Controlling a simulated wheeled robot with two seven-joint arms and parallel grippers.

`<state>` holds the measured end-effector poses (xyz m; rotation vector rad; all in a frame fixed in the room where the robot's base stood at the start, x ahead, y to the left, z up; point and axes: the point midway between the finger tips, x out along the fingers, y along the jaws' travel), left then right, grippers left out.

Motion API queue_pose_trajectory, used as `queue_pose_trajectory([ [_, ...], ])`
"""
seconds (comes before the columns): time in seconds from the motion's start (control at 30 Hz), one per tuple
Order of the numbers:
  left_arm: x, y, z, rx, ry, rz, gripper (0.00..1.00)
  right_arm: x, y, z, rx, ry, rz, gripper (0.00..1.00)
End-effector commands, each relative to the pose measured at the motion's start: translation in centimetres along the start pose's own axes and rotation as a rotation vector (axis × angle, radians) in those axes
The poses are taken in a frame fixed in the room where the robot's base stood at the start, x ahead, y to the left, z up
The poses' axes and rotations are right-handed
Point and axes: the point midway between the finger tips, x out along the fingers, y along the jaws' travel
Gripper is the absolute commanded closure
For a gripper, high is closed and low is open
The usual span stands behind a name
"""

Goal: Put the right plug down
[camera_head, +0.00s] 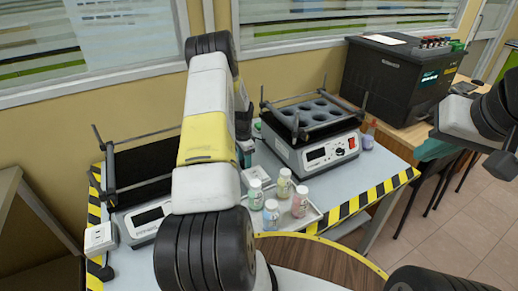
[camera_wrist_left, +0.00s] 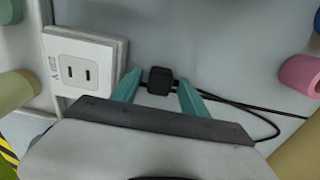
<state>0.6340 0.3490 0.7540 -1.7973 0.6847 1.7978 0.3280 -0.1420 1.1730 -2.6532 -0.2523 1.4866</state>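In the left wrist view, a small black plug (camera_wrist_left: 160,81) with a thin black cable lies on the grey table top between the teal fingertips of my left gripper (camera_wrist_left: 160,88). The fingers stand apart on both sides of it, with a narrow gap showing at the left finger. A white socket box (camera_wrist_left: 85,66) with two slots is just left of the plug; the plug is outside it. In the head view, my left arm mostly hides my left gripper (camera_head: 244,148), and the plug cannot be made out. Only part of my right arm shows at the right edge.
A shaker with a round-holed rack (camera_head: 315,155) stands at the table's back right. Several small bottles stand in a white tray (camera_head: 312,217) close to my left arm. Another shaker (camera_head: 148,220) and a second socket box (camera_head: 100,238) are on the left.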

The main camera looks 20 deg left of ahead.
Motion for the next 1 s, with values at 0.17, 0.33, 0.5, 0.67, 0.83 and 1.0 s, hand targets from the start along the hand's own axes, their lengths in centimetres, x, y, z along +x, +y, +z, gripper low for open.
queue_pose_trajectory([
  [0.17,-0.3,0.0,0.0,0.0,0.0,-0.001,0.48,0.0,0.0,0.0,0.0,0.0,0.0,1.0],
  [0.33,-2.6,-0.1,-0.1,0.0,0.002,-0.003,0.48,0.0,0.0,0.0,0.0,0.0,0.0,1.0],
  [0.5,-6.5,-0.1,-0.1,0.0,0.002,-0.004,0.48,0.0,0.0,0.0,0.0,0.0,0.0,1.0],
  [0.67,-9.9,-0.1,0.0,-0.001,0.002,-0.003,0.48,0.0,0.0,0.0,0.0,0.0,0.0,1.0],
  [0.83,-12.3,0.0,0.0,0.0,0.001,-0.001,0.48,0.0,0.0,0.0,0.0,0.0,0.0,1.0],
  [1.0,-14.0,0.2,-0.2,-0.006,0.005,-0.006,0.48,0.0,0.0,0.0,0.0,0.0,0.0,1.0],
])
